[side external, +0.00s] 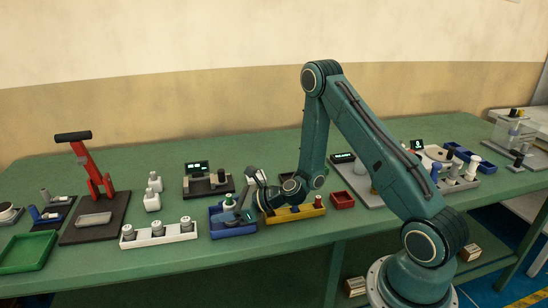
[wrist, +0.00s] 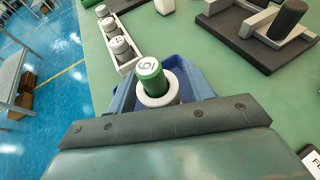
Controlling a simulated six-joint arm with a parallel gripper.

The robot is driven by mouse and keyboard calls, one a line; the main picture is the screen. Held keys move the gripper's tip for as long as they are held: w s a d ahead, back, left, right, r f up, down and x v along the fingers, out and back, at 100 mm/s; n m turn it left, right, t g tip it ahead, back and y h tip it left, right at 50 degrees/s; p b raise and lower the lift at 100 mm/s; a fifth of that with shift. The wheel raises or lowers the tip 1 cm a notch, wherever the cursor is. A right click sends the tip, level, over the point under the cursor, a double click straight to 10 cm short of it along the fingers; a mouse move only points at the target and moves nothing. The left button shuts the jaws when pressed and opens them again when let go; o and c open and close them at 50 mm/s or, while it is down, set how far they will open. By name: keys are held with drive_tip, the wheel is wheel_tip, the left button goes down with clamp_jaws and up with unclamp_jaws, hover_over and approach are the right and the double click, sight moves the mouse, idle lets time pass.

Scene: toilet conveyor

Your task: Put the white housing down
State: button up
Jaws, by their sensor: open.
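A white housing (wrist: 157,97), seen as a pale ring, stands around the foot of a green cylinder (wrist: 150,72) with a number on its white top. They stand in a blue tray (side external: 233,233); the tray also shows in the wrist view (wrist: 122,97). In the side view the green cylinder (side external: 228,198) is upright at the tray's back, and the housing is too small to make out clearly. My gripper (side external: 249,190) is open, just right of the cylinder and above the tray.
A white rack (side external: 158,236) with several numbered pieces stands left of the tray. Two white bottle-like pieces (side external: 152,198) stand behind it. A yellow tray (side external: 295,214) and a small red bin (side external: 342,200) lie to the right. A dark fixture (side external: 208,183) with a display stands behind.

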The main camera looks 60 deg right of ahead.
drive_tip(key=shift+r, duration=0.1)
drive_tip(key=shift+s+d+r, duration=0.1)
drive_tip(key=shift+d, duration=0.05)
drive_tip(key=shift+v, duration=3.6)
drive_tip(key=shift+r, duration=0.1)
